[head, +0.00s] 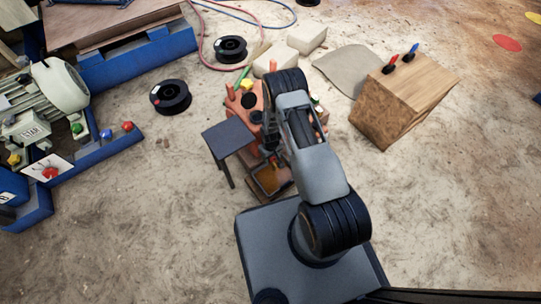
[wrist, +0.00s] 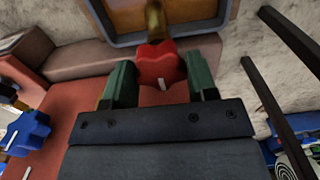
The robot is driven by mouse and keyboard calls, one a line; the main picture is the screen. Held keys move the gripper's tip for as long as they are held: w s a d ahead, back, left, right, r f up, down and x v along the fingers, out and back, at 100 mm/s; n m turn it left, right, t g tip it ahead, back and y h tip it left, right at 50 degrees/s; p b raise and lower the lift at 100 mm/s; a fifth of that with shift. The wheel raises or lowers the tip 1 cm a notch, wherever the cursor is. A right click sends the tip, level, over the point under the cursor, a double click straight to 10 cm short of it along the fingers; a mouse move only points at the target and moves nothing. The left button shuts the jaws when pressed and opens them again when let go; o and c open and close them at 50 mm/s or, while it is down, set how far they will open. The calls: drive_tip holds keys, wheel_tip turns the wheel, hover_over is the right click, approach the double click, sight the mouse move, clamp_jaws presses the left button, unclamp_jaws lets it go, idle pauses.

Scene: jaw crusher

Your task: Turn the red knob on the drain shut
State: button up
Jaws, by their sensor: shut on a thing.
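The red knob (wrist: 158,66) is in the upper middle of the wrist view, a lobed knob with a white mark on its near face. A brass stem (wrist: 155,22) shows beyond it, in front of a blue-framed brown panel. My gripper (wrist: 160,74) is shut on the knob, with one green-grey finger on each side. A tray-like part (head: 270,180) shows low at the machine's front.
A small dark table (head: 228,138) stands just left of the machine; its thin legs (wrist: 295,115) show close on the right in the wrist view. A blue knob (wrist: 29,131) is at the lower left. A wooden block (head: 400,95) stands to the right.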

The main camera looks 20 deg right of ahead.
drive_tip(key=m, duration=0.4)
drive_tip(key=shift+m+b, duration=0.35)
drive_tip(key=shift+m, duration=0.05)
drive_tip(key=m, duration=0.4)
drive_tip(key=shift+m, duration=0.3)
drive_tip(key=m+b, duration=0.1)
drive_tip(key=m, duration=0.3)
drive_tip(key=shift+m, duration=2.3)
drive_tip(key=o, duration=0.9)
